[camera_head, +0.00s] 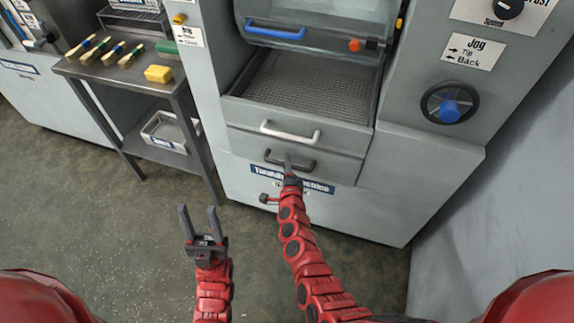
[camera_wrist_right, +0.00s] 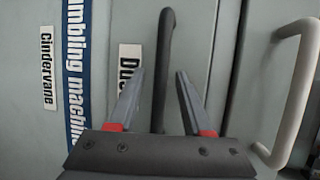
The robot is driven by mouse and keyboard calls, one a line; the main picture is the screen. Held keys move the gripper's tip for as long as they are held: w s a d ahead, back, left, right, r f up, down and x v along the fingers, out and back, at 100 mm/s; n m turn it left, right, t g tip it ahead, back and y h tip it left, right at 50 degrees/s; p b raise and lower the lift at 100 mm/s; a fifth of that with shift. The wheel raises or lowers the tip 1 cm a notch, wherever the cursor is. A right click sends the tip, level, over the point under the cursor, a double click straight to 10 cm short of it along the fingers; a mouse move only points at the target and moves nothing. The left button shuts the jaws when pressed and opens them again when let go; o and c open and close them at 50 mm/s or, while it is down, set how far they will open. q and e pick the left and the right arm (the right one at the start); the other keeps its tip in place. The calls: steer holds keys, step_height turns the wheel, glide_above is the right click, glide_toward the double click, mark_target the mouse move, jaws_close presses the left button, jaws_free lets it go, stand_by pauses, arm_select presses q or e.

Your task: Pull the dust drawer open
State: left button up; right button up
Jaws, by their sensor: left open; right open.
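The dust drawer (camera_head: 337,169) is the lower drawer in the grey machine, below a drawer with a pale handle. Its front looks flush and shut. Its dark bar handle (camera_head: 272,157) shows upright in the right wrist view (camera_wrist_right: 164,45), beside a partly hidden label (camera_wrist_right: 127,55) that starts with "Du". My right gripper (camera_head: 289,162) is at this handle, open, with the bar between its two fingers in the wrist view. A gap shows beside the bar, so it is not gripped. My left gripper (camera_head: 198,209) is open and empty above the floor, left of my right arm.
The pale handle (camera_head: 290,132) of the upper drawer is close above; a mesh tray (camera_head: 310,85) lies over it. A small dark knob (camera_head: 267,199) sticks out below left. A metal side table (camera_head: 120,75) with brushes and a yellow block stands left. The floor in front is clear.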

steer(key=shift+w, duration=0.1)
steer(key=shift+c, duration=0.3)
jaws_close()
stand_by(1.2)
